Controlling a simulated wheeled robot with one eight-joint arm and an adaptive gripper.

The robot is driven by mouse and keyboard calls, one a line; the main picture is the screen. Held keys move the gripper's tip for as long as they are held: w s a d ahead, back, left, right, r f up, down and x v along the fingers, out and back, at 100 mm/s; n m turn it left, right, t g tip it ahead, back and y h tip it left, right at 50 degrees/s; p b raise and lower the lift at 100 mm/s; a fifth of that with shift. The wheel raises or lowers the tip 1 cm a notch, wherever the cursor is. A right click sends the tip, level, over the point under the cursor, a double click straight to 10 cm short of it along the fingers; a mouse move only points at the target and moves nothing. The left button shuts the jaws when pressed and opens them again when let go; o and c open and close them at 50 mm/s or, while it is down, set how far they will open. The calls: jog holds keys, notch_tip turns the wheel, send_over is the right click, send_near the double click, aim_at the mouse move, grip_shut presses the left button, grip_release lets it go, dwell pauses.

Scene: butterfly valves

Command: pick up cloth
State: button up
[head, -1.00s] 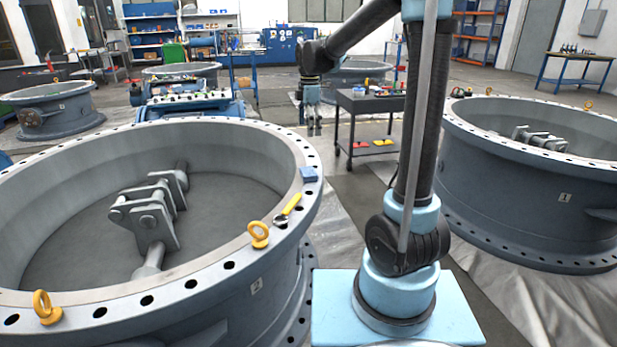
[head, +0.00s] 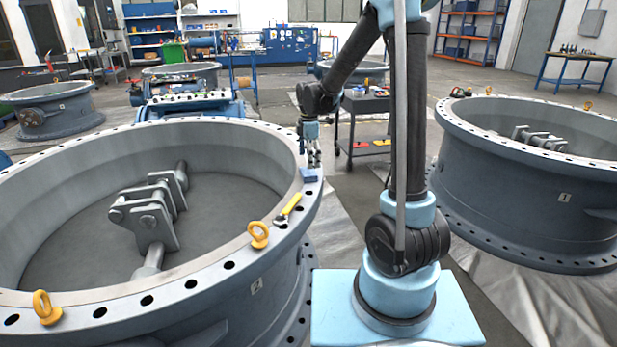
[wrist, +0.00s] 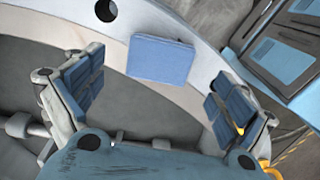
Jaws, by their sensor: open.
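The cloth is a small folded blue pad (head: 309,175) lying on the flange rim of the large valve ring (head: 240,262) at the left. In the wrist view the cloth (wrist: 160,59) lies flat on the pale rim, between and beyond my two fingers. My gripper (head: 314,160) is just above the cloth in the head view, pointing down. In the wrist view my gripper (wrist: 155,98) is open and empty, with blue finger pads on either side of the cloth. The fingers look apart from it.
A yellow-handled wrench (head: 288,209) and a yellow eyebolt (head: 259,235) lie on the same rim, nearer the camera. Another eyebolt (head: 46,307) is at the lower left. A dark cart (head: 362,104) stands behind my arm. A second valve ring (head: 530,190) stands at the right.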

aim_at(308, 171)
jog(key=shift+a+f, duration=0.15)
jog(key=shift+f, duration=2.1)
jog(key=shift+c, duration=0.3)
jog(key=c, duration=1)
jog(key=shift+c, duration=0.2)
notch_tip(308, 171, up, 10)
jog(key=shift+o, duration=0.3)
jog(key=shift+s, duration=0.1)
